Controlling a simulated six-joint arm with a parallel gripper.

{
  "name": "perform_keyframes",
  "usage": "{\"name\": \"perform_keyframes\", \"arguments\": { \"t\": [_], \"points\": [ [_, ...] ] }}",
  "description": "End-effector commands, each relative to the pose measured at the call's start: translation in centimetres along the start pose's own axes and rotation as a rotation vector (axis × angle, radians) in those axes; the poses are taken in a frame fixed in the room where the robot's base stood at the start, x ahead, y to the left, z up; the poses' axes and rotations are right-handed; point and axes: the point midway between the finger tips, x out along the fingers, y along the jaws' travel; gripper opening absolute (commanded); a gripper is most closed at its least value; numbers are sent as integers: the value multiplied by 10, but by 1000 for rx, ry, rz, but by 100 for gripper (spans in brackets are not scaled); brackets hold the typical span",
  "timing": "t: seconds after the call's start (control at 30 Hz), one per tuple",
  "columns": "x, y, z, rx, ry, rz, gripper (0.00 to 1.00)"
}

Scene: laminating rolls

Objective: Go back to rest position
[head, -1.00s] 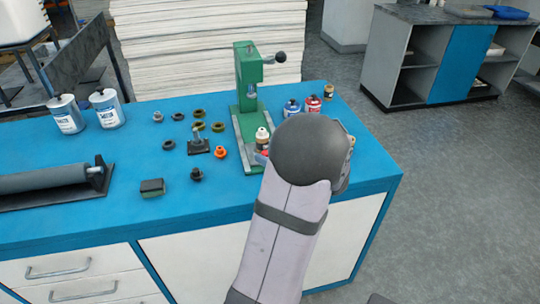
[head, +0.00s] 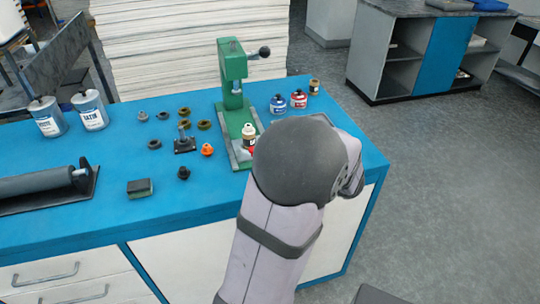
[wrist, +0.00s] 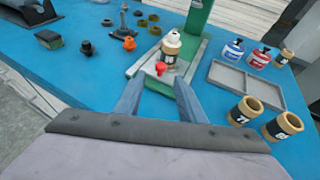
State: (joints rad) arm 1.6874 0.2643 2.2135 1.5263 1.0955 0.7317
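My gripper (wrist: 157,88) shows in the wrist view with its two fingers apart and nothing between the tips. It points towards the base of the green press (head: 232,75). A bottle with a white cap and dark label (wrist: 171,47) stands upright on that base, beyond the fingertips. A small red piece (wrist: 160,69) is in front of the bottle, just past the fingers; I cannot tell if it touches the bottle. In the head view my arm hides the gripper, and the bottle (head: 248,135) shows beside my arm.
Blue (head: 277,103) and red (head: 298,98) bottles stand behind. Several small knobs, an orange one (head: 207,150) and a roller (head: 40,185) lie left. Open floor is at right.

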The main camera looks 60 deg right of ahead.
Motion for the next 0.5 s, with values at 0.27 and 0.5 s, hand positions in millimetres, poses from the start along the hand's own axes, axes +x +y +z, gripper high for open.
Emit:
{"name": "perform_keyframes", "arguments": {
  "t": [0.27,0.5],
  "points": [
    [0,0,0,0,0,0,36],
    [18,46,6,-116,56,126,36]
  ]
}}
